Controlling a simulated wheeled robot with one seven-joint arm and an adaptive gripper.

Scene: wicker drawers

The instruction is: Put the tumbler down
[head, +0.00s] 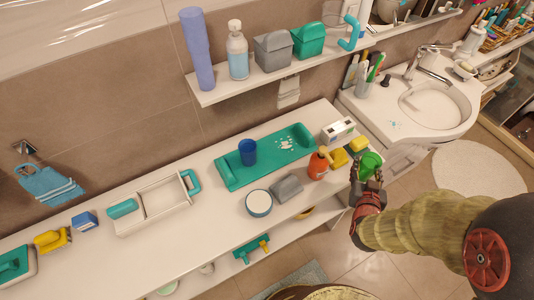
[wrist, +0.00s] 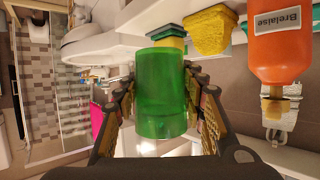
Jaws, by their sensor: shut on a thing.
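The tumbler is a green, see-through cup. In the head view the green tumbler (head: 370,163) is at the right end of the long white counter, held in my gripper (head: 369,180). In the wrist view the tumbler (wrist: 162,92) sits between the two fingers of my gripper (wrist: 165,108), which touch it on both sides. My gripper is shut on it. The tumbler is close to the sponges at the counter's end; I cannot tell whether it touches the counter.
An orange bottle (head: 319,163), yellow sponges (head: 340,157) and a white box (head: 338,131) crowd the counter's right end. A teal tray (head: 232,179) holds a blue cup (head: 248,152). Bare counter (head: 215,220) shows left of the bowl.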

